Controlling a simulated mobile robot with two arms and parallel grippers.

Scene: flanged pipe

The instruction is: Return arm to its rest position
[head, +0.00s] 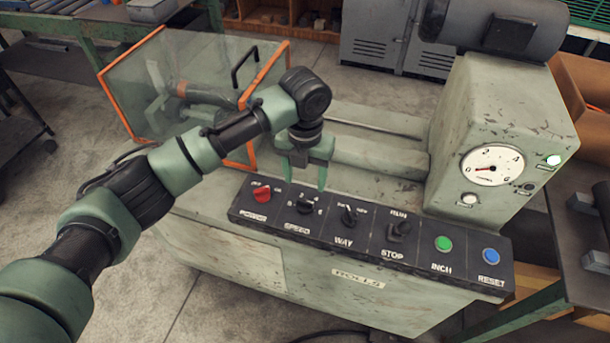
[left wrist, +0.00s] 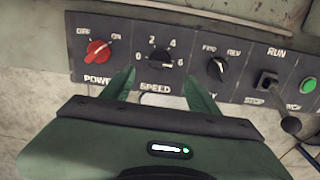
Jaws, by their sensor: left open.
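My left gripper (head: 307,176) is open and empty, fingers pointing down, above the control panel (head: 372,243) of the grey-green machine. In the left wrist view its two green fingertips (left wrist: 160,84) show in front of the SPEED knob (left wrist: 160,60), apart from each other with nothing between them. The red POWER knob (head: 262,194) is left of the gripper, and the black WAY knob (head: 349,215) is to the right. The RUN/STOP lever (head: 400,229) is further right. My left arm reaches in from the left. My right gripper is not seen.
An orange-framed clear guard (head: 190,85) stands behind my left arm. A housing with a round gauge (head: 492,166) rises at the right, with a motor (head: 500,28) on top. Green INCH (head: 443,243) and blue RESET (head: 490,255) buttons sit at the panel's right. Open floor (head: 55,170) lies at the left.

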